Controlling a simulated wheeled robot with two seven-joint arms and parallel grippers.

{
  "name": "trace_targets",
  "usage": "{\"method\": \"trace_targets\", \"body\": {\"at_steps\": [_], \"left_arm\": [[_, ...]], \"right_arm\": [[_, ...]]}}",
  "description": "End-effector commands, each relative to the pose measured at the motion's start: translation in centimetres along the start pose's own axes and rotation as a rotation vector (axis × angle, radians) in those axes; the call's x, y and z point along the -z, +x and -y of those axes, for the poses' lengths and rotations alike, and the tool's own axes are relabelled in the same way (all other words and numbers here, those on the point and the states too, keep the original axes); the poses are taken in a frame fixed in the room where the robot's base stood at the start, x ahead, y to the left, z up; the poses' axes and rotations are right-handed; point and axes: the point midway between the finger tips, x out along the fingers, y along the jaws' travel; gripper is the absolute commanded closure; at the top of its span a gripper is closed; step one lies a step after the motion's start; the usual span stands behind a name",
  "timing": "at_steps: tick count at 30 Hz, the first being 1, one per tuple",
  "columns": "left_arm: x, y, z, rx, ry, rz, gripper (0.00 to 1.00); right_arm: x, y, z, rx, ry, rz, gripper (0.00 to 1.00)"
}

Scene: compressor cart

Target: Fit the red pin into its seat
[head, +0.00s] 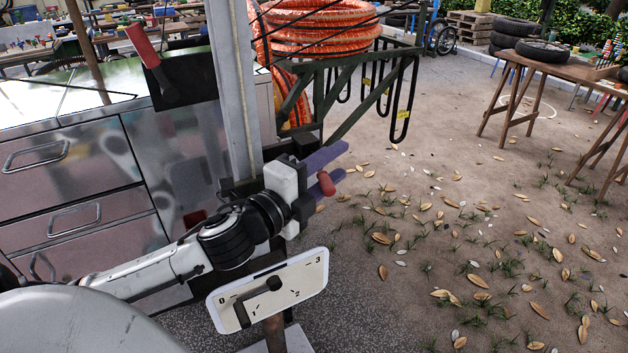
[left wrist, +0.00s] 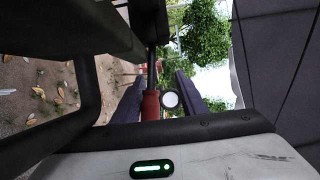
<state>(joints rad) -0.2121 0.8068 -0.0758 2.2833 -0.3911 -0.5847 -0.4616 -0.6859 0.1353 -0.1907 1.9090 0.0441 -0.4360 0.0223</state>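My left gripper (head: 325,170) has purple fingers, spread apart, in front of the grey upright post. A small red piece (head: 327,183), apparently the red pin, shows at the lower finger. In the left wrist view my left gripper (left wrist: 160,98) has a clear gap between its fingers. The red piece (left wrist: 150,105) stands there, nearer the left finger, with a dark rod running up from it. I cannot tell whether a finger touches it. A pale round disc with a dark rim (left wrist: 170,99) is beside it. I cannot identify the pin's seat. My right gripper is not in view.
A white panel (head: 307,278) marked 0 and 3, with a dark knob, is below the gripper. A metal drawer cabinet (head: 75,187) stands left. A red-handled lever (head: 142,45) is above it. Orange hose coils (head: 320,22) sit behind. Leafy ground to the right is open.

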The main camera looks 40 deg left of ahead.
Motion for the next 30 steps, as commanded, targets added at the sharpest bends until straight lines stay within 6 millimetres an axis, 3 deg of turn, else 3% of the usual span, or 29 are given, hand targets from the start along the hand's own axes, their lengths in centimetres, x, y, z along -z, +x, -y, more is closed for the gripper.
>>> {"method": "trace_targets", "body": {"at_steps": [6,13,19,30], "left_arm": [[0.0,-3.7,-0.4,-0.004,0.002,0.002,0.61],[0.1,-6.5,-0.1,-0.003,0.0,0.0,0.61],[0.1,-7.5,0.0,-0.001,0.0,-0.001,0.61],[0.1,-7.6,0.0,0.0,0.001,-0.002,0.61]], "right_arm": [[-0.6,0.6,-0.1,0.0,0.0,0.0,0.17],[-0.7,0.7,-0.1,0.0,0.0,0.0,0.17],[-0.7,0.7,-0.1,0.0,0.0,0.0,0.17],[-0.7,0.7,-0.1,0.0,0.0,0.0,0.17]]}}
